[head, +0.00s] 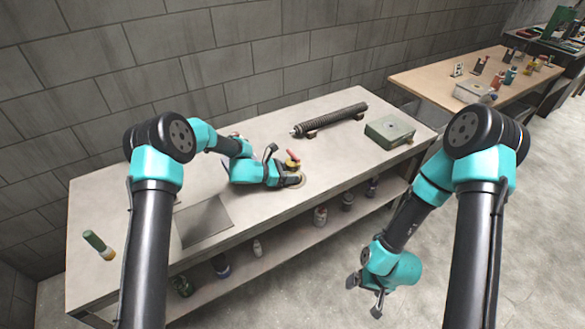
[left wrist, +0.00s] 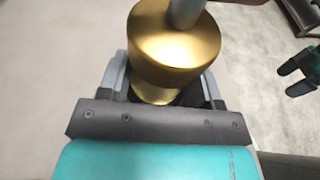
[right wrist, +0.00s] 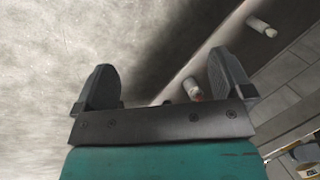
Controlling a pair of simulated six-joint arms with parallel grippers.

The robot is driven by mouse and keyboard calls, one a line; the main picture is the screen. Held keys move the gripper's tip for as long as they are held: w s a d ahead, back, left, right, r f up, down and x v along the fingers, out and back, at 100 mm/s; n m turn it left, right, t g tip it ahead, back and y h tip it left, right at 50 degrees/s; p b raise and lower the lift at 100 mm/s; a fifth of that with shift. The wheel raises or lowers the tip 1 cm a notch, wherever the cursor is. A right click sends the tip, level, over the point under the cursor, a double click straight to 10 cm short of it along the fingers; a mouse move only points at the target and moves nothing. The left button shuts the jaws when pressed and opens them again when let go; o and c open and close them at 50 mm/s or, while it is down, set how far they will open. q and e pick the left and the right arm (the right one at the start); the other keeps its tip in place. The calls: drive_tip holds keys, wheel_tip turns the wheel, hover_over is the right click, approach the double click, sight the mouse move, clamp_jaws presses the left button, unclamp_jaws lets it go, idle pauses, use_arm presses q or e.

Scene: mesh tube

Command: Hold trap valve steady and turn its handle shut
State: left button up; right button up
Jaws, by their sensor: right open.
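The trap valve (head: 291,166) stands on the workbench, a small brass body with a red handle (head: 293,155) on top. My left gripper (head: 297,180) is at the valve. In the left wrist view the brass body (left wrist: 175,50) sits between the two fingers, which appear to close on its narrower lower part; the contact is partly hidden under the wide top. A grey stem (left wrist: 186,12) rises from the brass top. My right gripper (head: 364,294) is open and empty, low in front of the bench, well away from the valve. Its spread fingers also show in the right wrist view (right wrist: 163,88).
On the bench (head: 345,170) lie a dark ribbed tube (head: 335,119) on supports, a green box (head: 390,130), a grey plate (head: 204,221) and a green-capped bottle (head: 98,244). The lower shelf holds several bottles. A second table (head: 440,80) stands at back right.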

drive_tip(key=shift+w, duration=0.6)
wheel_tip(320, 180, up, 36)
drive_tip(key=n+h, duration=0.4)
drive_tip(key=n, duration=2.2)
hover_over(293, 154)
drive_tip(key=shift+g, duration=0.4)
wheel_tip(293, 154, down, 12)
drive_tip(key=shift+f, duration=0.1)
